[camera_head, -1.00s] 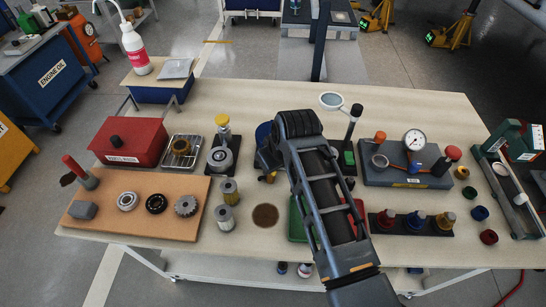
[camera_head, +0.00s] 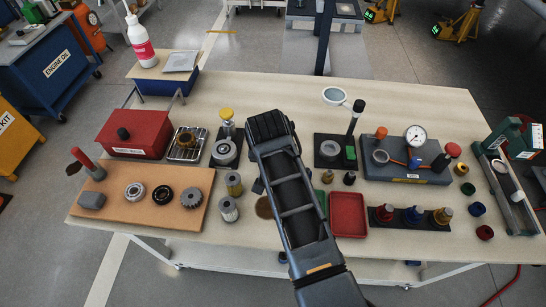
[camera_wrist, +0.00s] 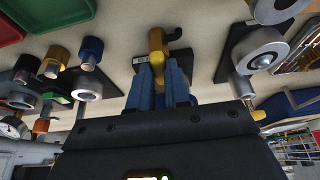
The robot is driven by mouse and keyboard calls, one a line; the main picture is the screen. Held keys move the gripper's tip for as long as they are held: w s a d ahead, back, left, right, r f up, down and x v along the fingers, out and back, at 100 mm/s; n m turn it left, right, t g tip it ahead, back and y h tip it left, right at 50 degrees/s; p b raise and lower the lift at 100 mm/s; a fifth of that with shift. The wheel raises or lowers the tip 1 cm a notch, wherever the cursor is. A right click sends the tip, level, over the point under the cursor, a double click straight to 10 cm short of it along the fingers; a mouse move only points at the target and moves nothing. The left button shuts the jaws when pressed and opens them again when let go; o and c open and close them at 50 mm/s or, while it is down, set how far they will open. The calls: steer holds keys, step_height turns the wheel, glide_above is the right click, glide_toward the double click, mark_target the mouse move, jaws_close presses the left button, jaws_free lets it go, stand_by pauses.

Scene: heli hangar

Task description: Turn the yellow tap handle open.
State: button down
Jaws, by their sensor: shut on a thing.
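The yellow tap handle (camera_wrist: 156,42) shows in the wrist view, between the two blue fingers of my gripper (camera_wrist: 162,80). My gripper is shut on it. A black base plate (camera_wrist: 138,60) with a white label lies around the tap. The lower part of the tap is hidden by the fingers. In the head view my arm covers the tap and my gripper, so the handle's angle cannot be read there.
A silver round fixture (camera_head: 224,152) with a yellow knob stands left of my arm, close to the tap in the wrist view (camera_wrist: 266,48). Two small filters (camera_head: 229,209) stand nearer. A red tray (camera_head: 348,214) and a magnifier stand (camera_head: 328,151) lie to the right.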

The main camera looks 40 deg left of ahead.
stand_by(0.4)
steer(key=c, duration=1.1)
jaws_free()
steer(key=v, duration=0.7)
steer(key=shift+s+r, duration=0.1)
steer(key=shift+r, duration=0.25)
